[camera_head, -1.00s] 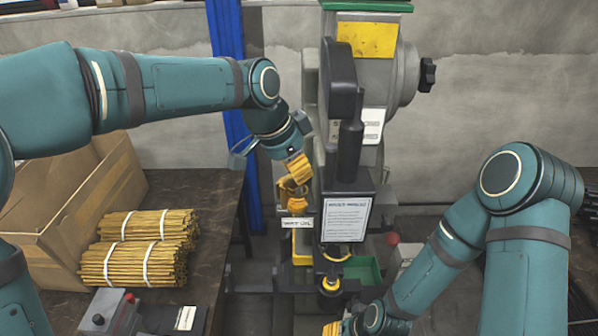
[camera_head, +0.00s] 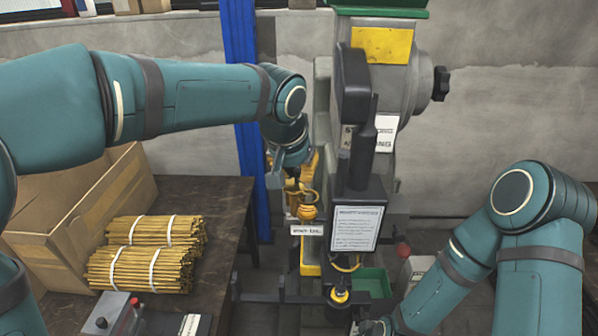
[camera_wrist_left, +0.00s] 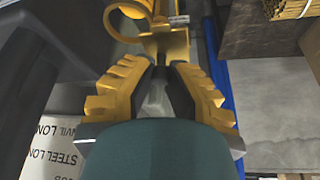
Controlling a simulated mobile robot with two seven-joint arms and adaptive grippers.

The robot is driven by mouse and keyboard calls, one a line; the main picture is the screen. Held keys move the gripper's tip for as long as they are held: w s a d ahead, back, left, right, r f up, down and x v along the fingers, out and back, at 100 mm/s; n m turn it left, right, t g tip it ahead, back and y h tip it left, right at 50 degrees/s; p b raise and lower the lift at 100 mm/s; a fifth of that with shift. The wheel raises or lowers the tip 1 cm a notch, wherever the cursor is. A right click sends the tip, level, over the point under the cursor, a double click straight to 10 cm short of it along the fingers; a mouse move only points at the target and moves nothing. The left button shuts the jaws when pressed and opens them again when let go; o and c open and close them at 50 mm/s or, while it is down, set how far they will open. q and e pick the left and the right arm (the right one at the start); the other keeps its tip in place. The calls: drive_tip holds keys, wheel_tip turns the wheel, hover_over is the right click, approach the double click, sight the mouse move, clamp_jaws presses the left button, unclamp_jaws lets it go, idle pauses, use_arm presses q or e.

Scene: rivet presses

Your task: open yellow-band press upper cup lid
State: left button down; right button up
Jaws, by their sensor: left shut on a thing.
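The press (camera_head: 350,150) stands in the middle of the head view, with a yellow plate on its upper body. A small yellow-orange cup part (camera_head: 307,212) with a ring sits on its left side, above a small white label (camera_head: 307,230). My left gripper (camera_head: 300,175) is right above this part. In the left wrist view, its yellow stepped fingers (camera_wrist_left: 165,75) are closed on a yellow piece (camera_wrist_left: 168,42) with a ring beside it. I cannot tell how far the lid is open. My right gripper is mostly cut off at the bottom edge.
A dark table (camera_head: 215,215) at the left bears an open cardboard box (camera_head: 55,240) and bundles of yellow sticks (camera_head: 150,265). A blue post (camera_head: 245,110) stands behind my left wrist. A green tray (camera_head: 375,280) lies low at the press, near a red knob (camera_head: 403,250).

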use_arm(q)
drive_tip(key=shift+a+n, duration=0.15)
drive_tip(key=shift+n, duration=0.15)
drive_tip(key=c, duration=1.2)
unclamp_jaws()
drive_tip(key=shift+w, duration=0.1)
drive_tip(key=v, duration=1.2)
